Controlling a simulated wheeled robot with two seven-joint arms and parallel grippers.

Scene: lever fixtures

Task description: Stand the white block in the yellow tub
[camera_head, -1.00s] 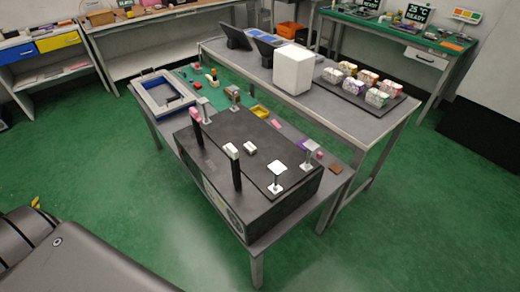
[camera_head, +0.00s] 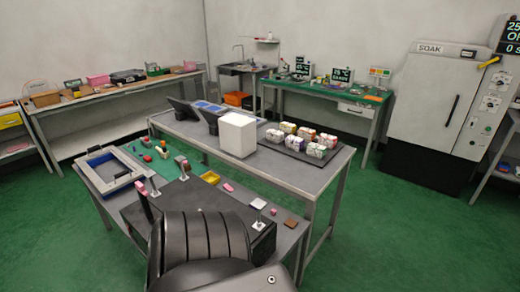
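A small white block lay on that platform between the levers a second ago. A large black part of my own arm now covers that area, so I cannot see the block. Neither of my grippers shows in the view.
Lever fixtures stand on the platform, one with a white square top (camera_head: 258,204). A blue-and-grey tray (camera_head: 107,168) lies at the bench's left. A large white box (camera_head: 237,134) and a black mat (camera_head: 302,146) with several cartons occupy the bench behind.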

